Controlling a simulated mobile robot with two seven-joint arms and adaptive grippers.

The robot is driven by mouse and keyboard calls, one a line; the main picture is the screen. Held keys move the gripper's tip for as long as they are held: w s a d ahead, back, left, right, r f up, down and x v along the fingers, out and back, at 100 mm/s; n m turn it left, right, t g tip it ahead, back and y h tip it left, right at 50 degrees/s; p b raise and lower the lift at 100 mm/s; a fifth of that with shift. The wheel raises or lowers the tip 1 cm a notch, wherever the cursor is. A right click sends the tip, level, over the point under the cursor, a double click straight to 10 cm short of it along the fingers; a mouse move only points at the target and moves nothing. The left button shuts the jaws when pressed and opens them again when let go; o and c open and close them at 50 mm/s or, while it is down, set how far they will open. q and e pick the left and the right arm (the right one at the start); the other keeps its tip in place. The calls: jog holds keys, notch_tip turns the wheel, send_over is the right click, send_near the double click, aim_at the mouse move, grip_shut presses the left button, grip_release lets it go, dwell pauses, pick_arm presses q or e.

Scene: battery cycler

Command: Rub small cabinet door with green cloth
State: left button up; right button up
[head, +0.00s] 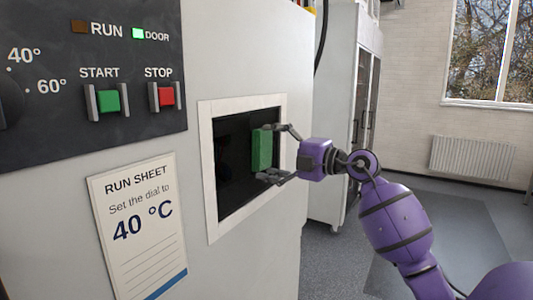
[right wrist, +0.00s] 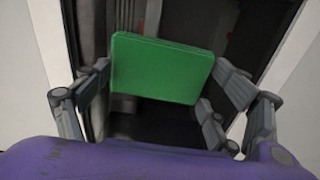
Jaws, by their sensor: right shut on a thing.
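The green cloth (head: 261,150) looks like a flat, stiff block. My right gripper (head: 271,154) is shut on it, with one finger at its upper edge and one at its lower edge. The cloth is in front of the right part of the small cabinet door (head: 232,165), a dark glossy panel in a pale frame. Whether cloth and door touch, I cannot tell. In the right wrist view the cloth (right wrist: 160,68) spans between the fingers of the right gripper (right wrist: 160,85), before the dark panel (right wrist: 150,125). My left gripper is not in view.
The dark control panel (head: 90,60) at upper left has a green START and a red STOP switch; its DOOR lamp is lit green. A run sheet (head: 138,225) reading 40 °C is below. A tall glass-doored cabinet (head: 345,110) stands behind. Floor at right is clear.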

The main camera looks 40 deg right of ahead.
jog(key=shift+w+d, duration=0.25)
jog(key=shift+d, duration=0.3)
jog(key=shift+w+d, duration=0.25)
jog(key=shift+d, duration=0.3)
jog(key=shift+w+d, duration=0.25)
jog(key=shift+d, duration=0.35)
jog(key=shift+w+d, duration=0.3)
jog(key=shift+d, duration=0.4)
jog(key=shift+w+d+b, duration=0.3)
jog(key=shift+d+b, duration=0.05)
jog(key=shift+d, duration=0.3)
jog(key=shift+s+r, duration=0.1)
